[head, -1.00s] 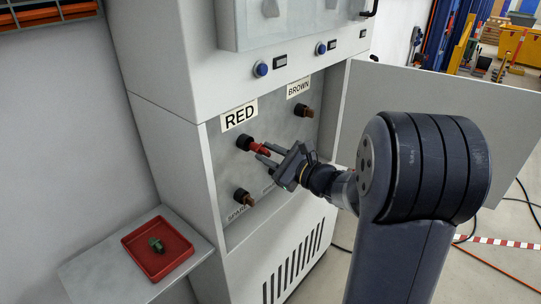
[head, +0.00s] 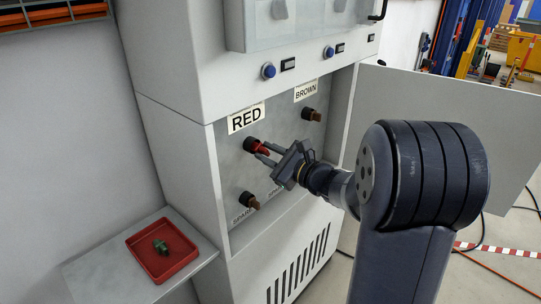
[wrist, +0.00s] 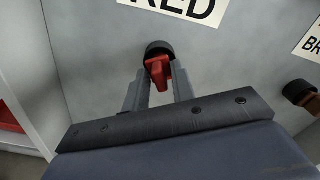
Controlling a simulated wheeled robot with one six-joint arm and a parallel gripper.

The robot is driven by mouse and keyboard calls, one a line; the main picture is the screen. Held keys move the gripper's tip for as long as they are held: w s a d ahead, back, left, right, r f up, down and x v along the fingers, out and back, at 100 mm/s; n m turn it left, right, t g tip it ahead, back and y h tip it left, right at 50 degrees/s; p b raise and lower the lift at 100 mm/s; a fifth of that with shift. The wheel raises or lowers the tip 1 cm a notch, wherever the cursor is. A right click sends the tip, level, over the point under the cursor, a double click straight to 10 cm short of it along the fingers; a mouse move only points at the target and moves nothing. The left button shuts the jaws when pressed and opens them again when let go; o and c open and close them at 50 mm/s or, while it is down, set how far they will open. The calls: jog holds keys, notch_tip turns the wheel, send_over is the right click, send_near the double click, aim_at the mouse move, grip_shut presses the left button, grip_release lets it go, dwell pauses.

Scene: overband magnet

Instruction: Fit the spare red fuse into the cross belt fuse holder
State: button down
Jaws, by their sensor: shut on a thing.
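The red fuse (head: 262,149) is between the fingers of my gripper (head: 264,153), which is shut on it. Its far end meets the black round holder (head: 250,144) below the RED label (head: 246,119). In the wrist view the red fuse (wrist: 160,73) lies in line with the black holder (wrist: 159,48), with my gripper's fingers (wrist: 159,88) on either side. How deep the fuse sits in the holder is hidden.
A brown fuse (head: 314,117) sits in the holder below the BROWN label (head: 306,90). Another brown fuse (head: 253,204) sits lower, by the SPARE marking. A red tray (head: 136,243) holding a green piece (head: 160,246) is on the left shelf. The open cabinet door (head: 440,95) stands at right.

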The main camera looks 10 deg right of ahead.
jog(key=shift+w+a, duration=0.25)
jog(key=shift+w, duration=0.05)
jog(key=c, duration=1.1)
grip_release()
jog(key=b+v, duration=0.2)
jog(key=v, duration=0.8)
jog(key=shift+s+d, duration=0.25)
jog(key=shift+s, duration=0.05)
jog(key=p+x, duration=0.2)
jog(key=x, duration=0.8)
jog(key=shift+w+a, duration=0.2)
jog(key=shift+w, duration=0.1)
jog(key=shift+s+d, duration=0.2)
jog(key=shift+s, duration=0.1)
